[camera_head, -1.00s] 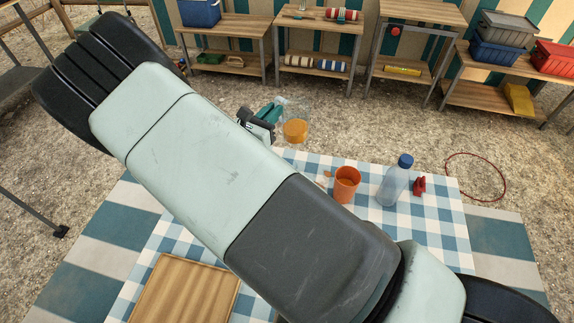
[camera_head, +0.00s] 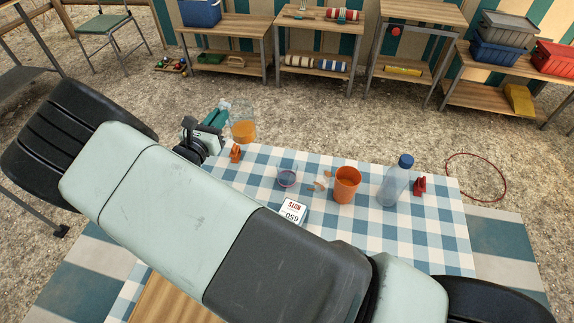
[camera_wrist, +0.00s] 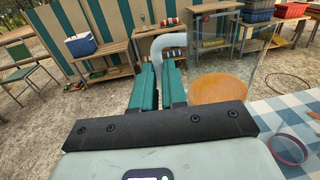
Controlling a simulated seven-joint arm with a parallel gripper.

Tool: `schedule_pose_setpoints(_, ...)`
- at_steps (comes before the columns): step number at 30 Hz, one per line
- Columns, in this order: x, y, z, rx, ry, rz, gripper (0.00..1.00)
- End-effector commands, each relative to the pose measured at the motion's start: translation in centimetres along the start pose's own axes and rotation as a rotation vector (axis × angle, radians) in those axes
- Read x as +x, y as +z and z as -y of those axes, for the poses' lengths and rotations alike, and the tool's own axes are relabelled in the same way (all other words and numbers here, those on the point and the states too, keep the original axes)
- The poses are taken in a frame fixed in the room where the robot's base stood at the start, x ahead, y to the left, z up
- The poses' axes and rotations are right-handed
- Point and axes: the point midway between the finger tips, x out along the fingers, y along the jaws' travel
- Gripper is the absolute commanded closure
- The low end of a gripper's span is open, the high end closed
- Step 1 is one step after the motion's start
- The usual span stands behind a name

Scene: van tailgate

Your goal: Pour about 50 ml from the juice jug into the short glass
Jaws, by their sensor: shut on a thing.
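The juice jug (camera_head: 243,131) is clear, with orange juice in its lower part. It is held up beyond the far left edge of the table and looks about upright. My gripper (camera_head: 217,116) is shut on the jug's handle. In the wrist view the teal fingers (camera_wrist: 158,75) close around the pale handle, and the jug (camera_wrist: 220,90) is to their right. A small, low, clear vessel with a purplish rim (camera_head: 286,178), seemingly the short glass, stands on the checked cloth, right of and nearer than the jug. Its rim also shows in the wrist view (camera_wrist: 288,149). Its contents cannot be told.
The checked table (camera_head: 415,235) also bears an orange cup (camera_head: 347,184), a blue-capped bottle (camera_head: 394,182), a red clip (camera_head: 420,185), an orange clip (camera_head: 236,153) and a white nuts box (camera_head: 293,211). My arm hides the near left part. Shelves stand far behind.

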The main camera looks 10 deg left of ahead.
Motion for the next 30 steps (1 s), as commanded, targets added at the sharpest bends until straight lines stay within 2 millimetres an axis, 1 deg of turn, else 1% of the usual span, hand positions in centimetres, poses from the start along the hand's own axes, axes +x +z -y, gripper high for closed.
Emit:
schedule_pose_setpoints(6, 0.0, -2.4, -0.1, 0.000, 0.000, 0.002, 1.00)
schedule_pose_setpoints(9, 0.0, -3.0, -0.1, 0.002, -0.001, 0.003, 1.00)
schedule_pose_setpoints(22, 0.0, -3.2, 0.0, 0.012, -0.001, 0.004, 1.00)
schedule_pose_setpoints(30, -0.1, -3.3, 0.6, 0.099, 0.000, 0.021, 1.00)
